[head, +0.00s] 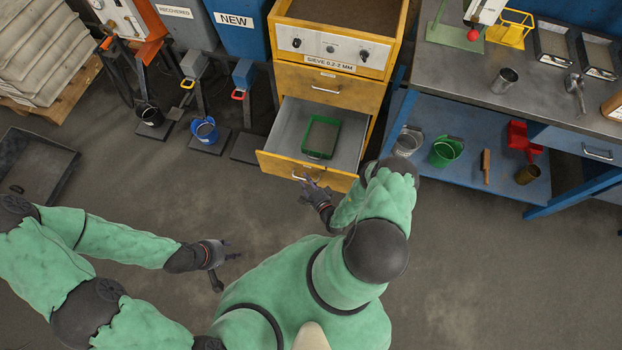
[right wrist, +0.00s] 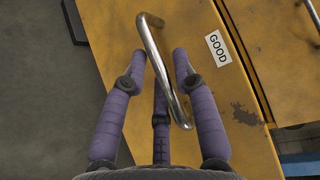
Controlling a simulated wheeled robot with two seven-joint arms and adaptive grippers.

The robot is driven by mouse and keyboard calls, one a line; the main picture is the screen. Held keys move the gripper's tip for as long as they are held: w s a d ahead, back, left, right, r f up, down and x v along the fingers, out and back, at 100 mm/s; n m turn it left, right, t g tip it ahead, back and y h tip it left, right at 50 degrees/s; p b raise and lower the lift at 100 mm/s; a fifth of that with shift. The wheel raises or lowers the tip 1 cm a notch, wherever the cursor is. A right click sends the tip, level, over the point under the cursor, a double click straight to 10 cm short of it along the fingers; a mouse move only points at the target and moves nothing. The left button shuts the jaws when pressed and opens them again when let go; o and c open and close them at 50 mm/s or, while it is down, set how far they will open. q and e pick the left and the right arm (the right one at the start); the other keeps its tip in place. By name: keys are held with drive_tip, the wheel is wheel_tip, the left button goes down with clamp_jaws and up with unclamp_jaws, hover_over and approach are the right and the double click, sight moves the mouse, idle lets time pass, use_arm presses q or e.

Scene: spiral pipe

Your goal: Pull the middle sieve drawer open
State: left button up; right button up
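The yellow sieve cabinet (head: 330,83) stands at top centre in the head view. A drawer (head: 275,165) below its closed upper drawer is pulled well out, with a green-framed sieve (head: 321,137) inside. My right gripper (head: 312,187) is at this drawer's front handle (head: 299,178). In the right wrist view the metal handle (right wrist: 163,65) passes between the spread purple fingers of my right gripper (right wrist: 160,62); firm contact cannot be told. My left gripper (head: 228,260) is open and empty above the floor.
A workbench (head: 465,72) with a blue lower shelf stands right of the cabinet. A blue bucket (head: 205,130) and a black bucket (head: 150,115) stand to the left. A dark tray (head: 40,165) lies at far left. Floor before the drawer is clear apart from my arms.

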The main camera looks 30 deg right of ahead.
drive_tip(key=s+r, duration=0.1)
drive_tip(key=s, duration=1)
drive_tip(key=shift+s+a+r, duration=0.3)
drive_tip(key=shift+a, duration=0.15)
drive_tip(key=w+a+r+n+g+y, duration=0.1)
drive_tip(key=a+r+n+g+y, duration=0.2)
drive_tip(key=a+y, duration=0.4)
drive_tip(key=a+r+n+g+y, duration=0.25)
drive_tip(key=a+y, duration=0.35)
drive_tip(key=a, duration=0.3)
drive_tip(key=s+a+r+n+g, duration=0.2)
drive_tip(key=s+n+g, duration=0.25)
drive_tip(key=g, duration=0.25)
drive_tip(key=s+a+r+n+g, duration=0.2)
drive_tip(key=s+r+n+g, duration=0.1)
drive_tip(key=s+g, duration=0.35)
drive_tip(key=w+d+r+n+t+h, duration=0.2)
drive_tip(key=w+r+n+t+h, duration=0.1)
drive_tip(key=w+r+n+h, duration=0.2)
wheel_tip(320, 180, up, 4)
drive_tip(key=w+h, duration=0.2)
drive_tip(key=shift+w+h, duration=0.2)
drive_tip(key=shift+h, duration=0.2)
